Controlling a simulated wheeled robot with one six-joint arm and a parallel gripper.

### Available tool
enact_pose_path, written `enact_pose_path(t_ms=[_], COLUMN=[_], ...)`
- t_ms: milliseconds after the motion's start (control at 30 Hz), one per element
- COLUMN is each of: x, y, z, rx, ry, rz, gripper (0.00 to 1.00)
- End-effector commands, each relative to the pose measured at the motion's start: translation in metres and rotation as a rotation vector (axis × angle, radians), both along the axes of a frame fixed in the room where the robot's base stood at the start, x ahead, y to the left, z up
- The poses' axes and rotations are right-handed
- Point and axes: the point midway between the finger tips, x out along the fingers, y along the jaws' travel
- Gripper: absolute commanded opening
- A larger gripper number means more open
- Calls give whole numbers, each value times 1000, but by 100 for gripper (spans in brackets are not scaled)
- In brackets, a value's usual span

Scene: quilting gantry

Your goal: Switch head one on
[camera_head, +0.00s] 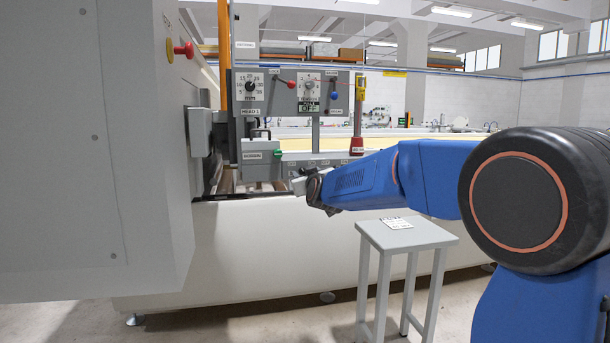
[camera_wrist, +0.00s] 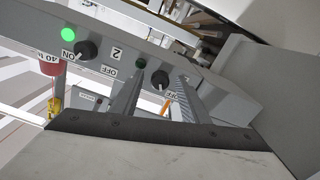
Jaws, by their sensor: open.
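In the wrist view a grey panel strip (camera_wrist: 205,66) runs tilted across the picture. A black rotary knob (camera_wrist: 160,77) sits on it, with a dark, unlit green lamp (camera_wrist: 140,63) beside it and an OFF label (camera_wrist: 172,97) close by. No head number is readable there. A second black knob (camera_wrist: 87,49) has ON and OFF labels, a 2 nearby and a brightly lit green lamp (camera_wrist: 69,35). My gripper (camera_wrist: 158,84) is open, its two fingers on either side of the unlit lamp's knob; contact cannot be told. In the head view my gripper (camera_head: 300,186) is at the machine's lower panel.
Above, a control panel (camera_head: 297,94) carries dials, a red lever, a blue lever and an OFF sign. A yellow-and-red post (camera_head: 358,115) stands to its right. A large grey cabinet (camera_head: 90,140) fills the left. A small grey stool (camera_head: 408,235) stands below my arm.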

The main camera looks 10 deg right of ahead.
Motion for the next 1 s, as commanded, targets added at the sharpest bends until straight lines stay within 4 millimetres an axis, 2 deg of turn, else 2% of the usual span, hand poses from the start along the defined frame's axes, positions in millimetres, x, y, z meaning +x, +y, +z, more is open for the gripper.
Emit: enact_pose_path(t_ms=[133,167,300,333,667,1000], x=[0,0,0,0,0,0], y=[0,0,0,0,0,0], z=[0,0,0,0,0,0], rx=[0,0,0,0,35,251], ry=[0,0,0,0,0,0], rz=[0,0,0,0,0,0], gripper=[41,37,3,0,0,0])
